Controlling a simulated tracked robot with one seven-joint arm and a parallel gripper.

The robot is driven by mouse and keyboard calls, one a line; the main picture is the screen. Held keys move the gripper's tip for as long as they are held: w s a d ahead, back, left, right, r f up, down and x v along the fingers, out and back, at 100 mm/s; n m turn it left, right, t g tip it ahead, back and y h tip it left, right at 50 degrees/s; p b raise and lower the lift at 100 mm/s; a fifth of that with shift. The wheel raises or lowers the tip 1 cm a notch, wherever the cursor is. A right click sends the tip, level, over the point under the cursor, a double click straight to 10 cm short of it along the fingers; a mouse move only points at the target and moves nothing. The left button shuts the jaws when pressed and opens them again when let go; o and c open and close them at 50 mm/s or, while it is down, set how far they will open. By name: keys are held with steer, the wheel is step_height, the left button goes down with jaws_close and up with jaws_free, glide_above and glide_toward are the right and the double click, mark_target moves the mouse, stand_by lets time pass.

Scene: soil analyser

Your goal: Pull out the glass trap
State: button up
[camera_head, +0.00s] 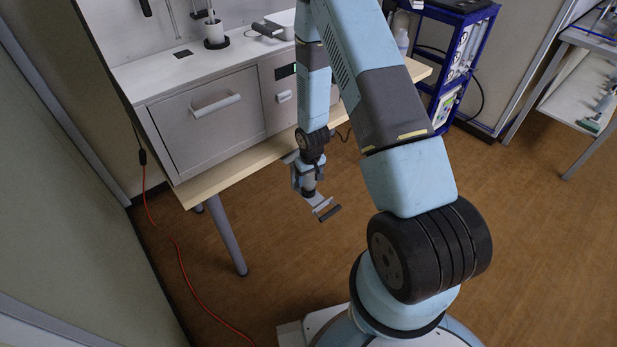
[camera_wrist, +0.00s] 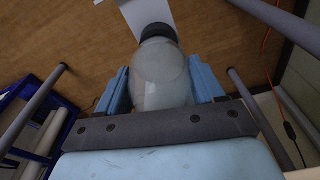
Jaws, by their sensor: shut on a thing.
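My gripper (camera_head: 309,182) hangs in front of the cabinet's bench edge, above the floor. In the wrist view, its two blue fingers (camera_wrist: 158,72) stand on either side of a rounded, translucent grey glass trap (camera_wrist: 162,88), shut on it. A black collar (camera_wrist: 158,32) sits at the trap's far end. A pale plate (camera_wrist: 146,12) shows beyond the collar; I cannot tell whether it belongs to the trap. In the head view, a small grey piece with a dark bar (camera_head: 328,213) shows below my gripper; the glass itself is hard to make out there.
The grey cabinet (camera_head: 180,125) with a white drawer handle (camera_head: 216,105) stands on a wooden bench (camera_head: 220,187). A blue cart (camera_head: 463,50) stands at the back right. An orange cord (camera_head: 180,262) lies on the floor at left.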

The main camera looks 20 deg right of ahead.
steer(key=shift+r, duration=2.4)
